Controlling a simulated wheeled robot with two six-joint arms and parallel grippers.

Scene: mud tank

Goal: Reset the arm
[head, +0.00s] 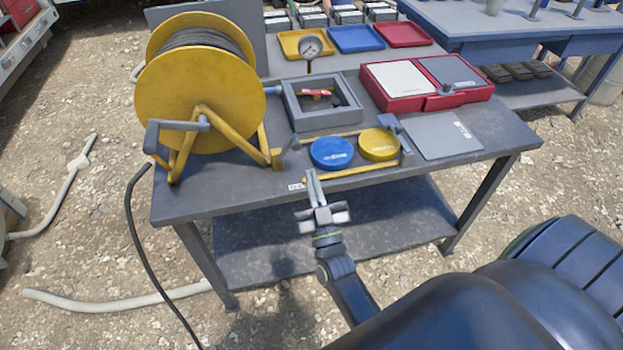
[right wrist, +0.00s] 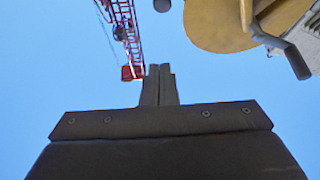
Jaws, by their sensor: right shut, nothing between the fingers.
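My right gripper (head: 314,186) is in front of the near edge of the grey table (head: 235,200), below the blue disc in the head view. Its fingers are together and hold nothing. In the right wrist view the closed fingers (right wrist: 159,86) point up against blue sky. My left gripper does not show in the head view.
On the table stand a yellow cable reel (head: 180,95), a grey box (head: 298,118) with a red item inside, a blue disc (head: 332,153), a yellow disc (head: 379,144), a red case (head: 400,103) and a grey plate (head: 440,136). A black cable (head: 133,230) hangs at the left.

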